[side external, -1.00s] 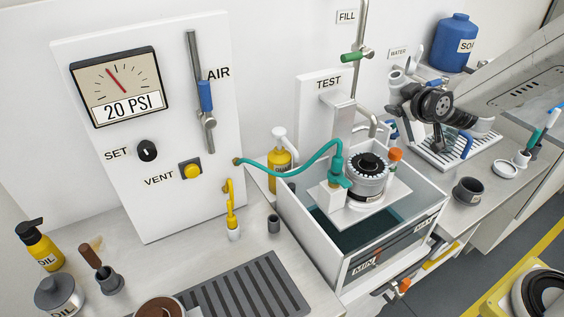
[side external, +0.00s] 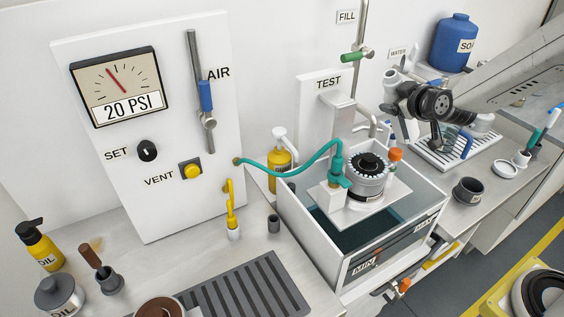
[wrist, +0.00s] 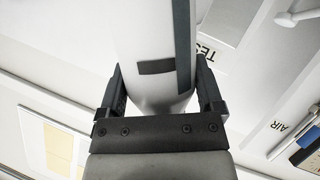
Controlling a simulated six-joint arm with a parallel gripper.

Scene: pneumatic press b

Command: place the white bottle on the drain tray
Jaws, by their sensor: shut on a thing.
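The white bottle (wrist: 152,45) fills the gap between my jaws in the wrist view. It has a dark patch and a dark stripe on its side. My gripper (wrist: 160,85) is shut on it. In the side view my gripper (side external: 401,100) is at the right, near the left end of the drain tray. The drain tray (side external: 478,149) is white with slats and sits on the right counter, partly hidden by my wrist.
A clear vessel with a blue handle (side external: 466,143) is at the drain tray. A blue soap bottle (side external: 456,43) stands behind. A dark cup (side external: 468,191) and a small white dish (side external: 504,169) are in front. The test tank (side external: 350,267) is to the left.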

